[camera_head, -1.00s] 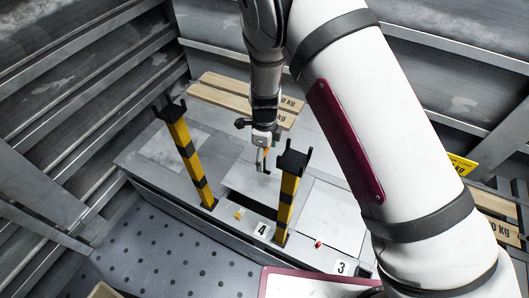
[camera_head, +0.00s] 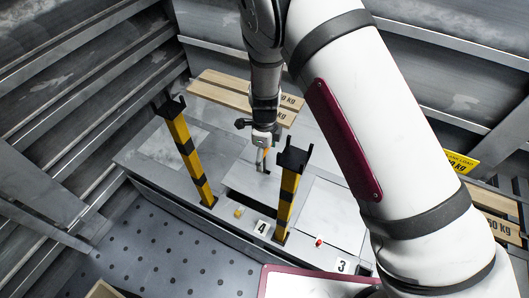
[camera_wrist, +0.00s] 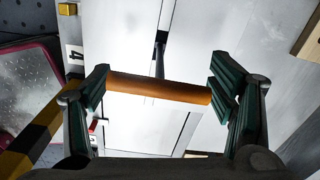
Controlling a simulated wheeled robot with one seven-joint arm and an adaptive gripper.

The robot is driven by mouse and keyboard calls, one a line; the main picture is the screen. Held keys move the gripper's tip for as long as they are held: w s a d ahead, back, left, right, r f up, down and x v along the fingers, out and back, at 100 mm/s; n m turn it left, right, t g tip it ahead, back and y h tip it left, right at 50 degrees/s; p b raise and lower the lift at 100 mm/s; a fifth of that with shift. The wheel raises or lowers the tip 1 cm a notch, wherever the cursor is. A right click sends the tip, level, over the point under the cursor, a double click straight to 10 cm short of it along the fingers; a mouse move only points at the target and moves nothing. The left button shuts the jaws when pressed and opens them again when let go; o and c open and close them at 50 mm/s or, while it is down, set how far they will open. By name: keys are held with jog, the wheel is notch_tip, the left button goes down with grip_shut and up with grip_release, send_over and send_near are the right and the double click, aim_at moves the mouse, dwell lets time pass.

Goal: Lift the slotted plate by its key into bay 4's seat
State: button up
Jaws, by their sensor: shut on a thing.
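My gripper (camera_head: 264,146) is above bay 4, between the two yellow-and-black posts. In the wrist view, my gripper (camera_wrist: 160,88) is shut on the key's orange handle (camera_wrist: 158,89), which spans both finger pads. The key's thin dark shank (camera_wrist: 160,64) runs from the handle to a dark slot in the pale slotted plate (camera_wrist: 125,35). In the head view the key (camera_head: 260,160) points down at the grey slotted plate (camera_head: 240,178). Whether its end is hooked under the plate cannot be told. A dark opening (camera_head: 250,208) shows at bay 4's front, behind the "4" label (camera_head: 262,228).
Yellow-and-black posts stand left (camera_head: 188,150) and right (camera_head: 288,195) of bay 4, close to my gripper. A yellow block (camera_head: 239,212) and a red knob (camera_head: 318,242) sit on the front ledge. Wooden boards (camera_head: 235,92) lie behind. Bay 3's pale cover (camera_head: 330,215) is at right.

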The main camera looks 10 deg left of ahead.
aim_at(264, 171)
jog(key=shift+f+b, duration=1.55)
jog(key=shift+f, duration=1.75)
dwell(4.7)
